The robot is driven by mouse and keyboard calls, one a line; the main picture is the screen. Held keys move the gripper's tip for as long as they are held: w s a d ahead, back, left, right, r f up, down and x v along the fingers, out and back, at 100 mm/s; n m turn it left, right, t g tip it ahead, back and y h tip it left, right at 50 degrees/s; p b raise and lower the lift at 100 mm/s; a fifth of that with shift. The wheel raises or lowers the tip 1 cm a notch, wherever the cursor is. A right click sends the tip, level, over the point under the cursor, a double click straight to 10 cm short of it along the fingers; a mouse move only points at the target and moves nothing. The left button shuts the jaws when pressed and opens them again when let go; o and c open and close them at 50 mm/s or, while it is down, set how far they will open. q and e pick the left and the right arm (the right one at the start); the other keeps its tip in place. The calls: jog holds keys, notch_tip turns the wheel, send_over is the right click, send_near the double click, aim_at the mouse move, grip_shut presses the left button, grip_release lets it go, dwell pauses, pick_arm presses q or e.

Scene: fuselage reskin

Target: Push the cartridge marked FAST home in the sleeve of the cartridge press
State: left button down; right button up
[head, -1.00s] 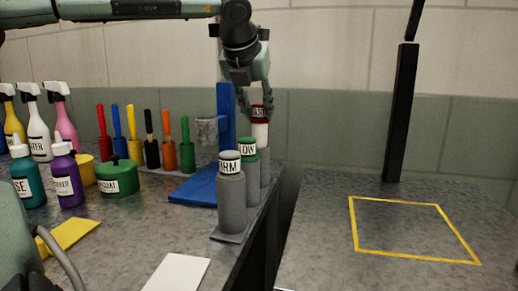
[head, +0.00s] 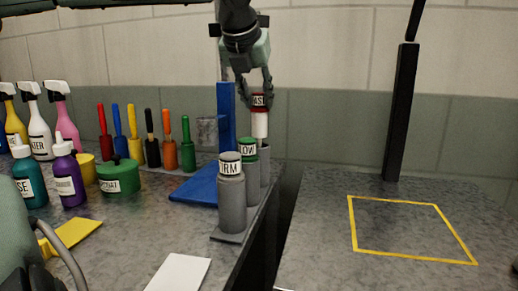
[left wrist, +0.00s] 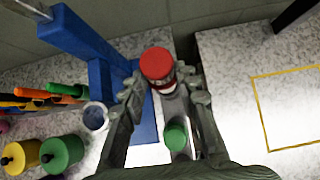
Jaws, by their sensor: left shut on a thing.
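My left gripper (head: 260,92) is shut on the FAST cartridge (head: 260,124), which has a red top band with partly readable lettering and a white body. It hangs upright above the rear grey holder (head: 265,163), which is partly hidden. The left wrist view shows its red cap (left wrist: 157,63) between the fingers. The cartridge press (head: 227,125) is blue, with an upright post and a flat base. Its clear sleeve (head: 207,131) is mounted left of the post, left of the held cartridge; it shows as a round opening (left wrist: 95,116) in the left wrist view. My right gripper is not in view.
A cartridge marked FIRM (head: 230,164) and a green-topped one (head: 248,149) stand in grey holders in front. Bottles, tubs and coloured-handled tools crowd the left. A gap separates this bench from the right one, which has a yellow outline (head: 410,256) and black post (head: 401,115).

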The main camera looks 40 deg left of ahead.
pick_arm(q)
jog(key=shift+r, duration=0.75)
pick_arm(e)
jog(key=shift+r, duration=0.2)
pick_arm(q)
jog(key=shift+r, duration=0.1)
jog(key=shift+r, duration=1.4)
jog(key=s+a+r, duration=0.8)
jog(key=s+r, duration=0.1)
jog(key=shift+s+r+t, duration=0.25)
jog(key=shift+r+t, duration=0.05)
jog(key=shift+r, duration=0.1)
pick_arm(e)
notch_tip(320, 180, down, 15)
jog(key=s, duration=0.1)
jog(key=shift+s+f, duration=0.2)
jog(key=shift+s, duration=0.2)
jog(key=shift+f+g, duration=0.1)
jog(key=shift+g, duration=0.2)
